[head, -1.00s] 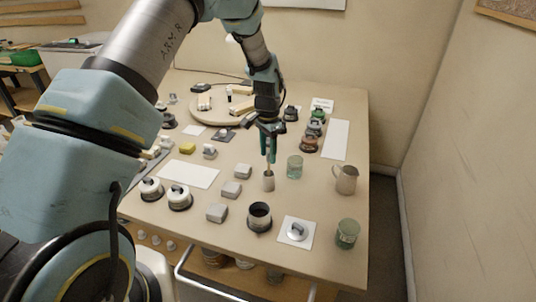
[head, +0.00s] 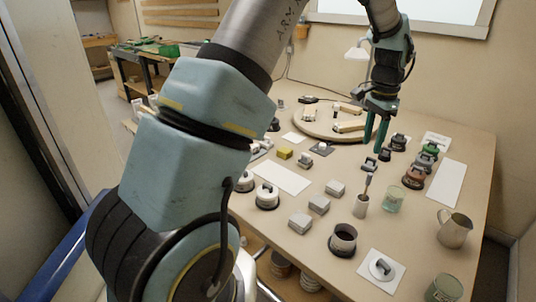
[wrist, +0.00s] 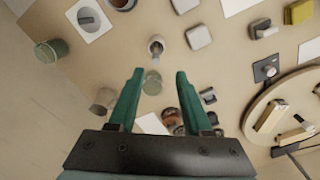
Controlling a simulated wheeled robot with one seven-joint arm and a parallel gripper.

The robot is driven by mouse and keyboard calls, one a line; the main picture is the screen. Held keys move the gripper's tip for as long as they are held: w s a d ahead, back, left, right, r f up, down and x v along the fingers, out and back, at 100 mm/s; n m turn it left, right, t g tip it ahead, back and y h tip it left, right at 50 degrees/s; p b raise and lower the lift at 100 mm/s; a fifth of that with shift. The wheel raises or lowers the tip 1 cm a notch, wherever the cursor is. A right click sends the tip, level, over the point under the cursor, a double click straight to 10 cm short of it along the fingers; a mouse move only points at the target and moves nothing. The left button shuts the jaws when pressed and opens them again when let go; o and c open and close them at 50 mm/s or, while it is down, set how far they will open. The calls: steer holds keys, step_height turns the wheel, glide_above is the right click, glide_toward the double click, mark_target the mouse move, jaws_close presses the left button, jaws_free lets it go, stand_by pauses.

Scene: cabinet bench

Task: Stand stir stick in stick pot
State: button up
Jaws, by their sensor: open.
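The stir stick (head: 367,182) stands in the stick pot (head: 361,207), a small grey cup, and leans slightly. In the wrist view the stick pot (wrist: 156,44) is seen from above, beyond the fingertips, with the stick's end in its mouth. My gripper (head: 376,138) has green fingers, is open and empty, and is above and behind the pot, clear of it. In the wrist view my gripper (wrist: 158,78) shows its fingers spread, with nothing between them in its grip.
A green glass (head: 393,199) stands just right of the pot. A metal jug (head: 453,229) and a dark-filled cup (head: 343,239) are nearer the front. Grey blocks (head: 319,204) lie to the left. A round wooden board (head: 322,127) is at the back.

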steer(key=a+r+n, duration=0.1)
steer(key=a+n, duration=0.3)
steer(key=a, duration=0.7)
steer(key=s+a+n, duration=0.5)
steer(key=a, duration=0.7)
steer(key=s+a+n+t, duration=0.1)
steer(key=s+a+n, duration=0.4)
steer(key=a, duration=0.7)
steer(key=shift+s+t, duration=0.3)
steer(key=shift+s, duration=0.3)
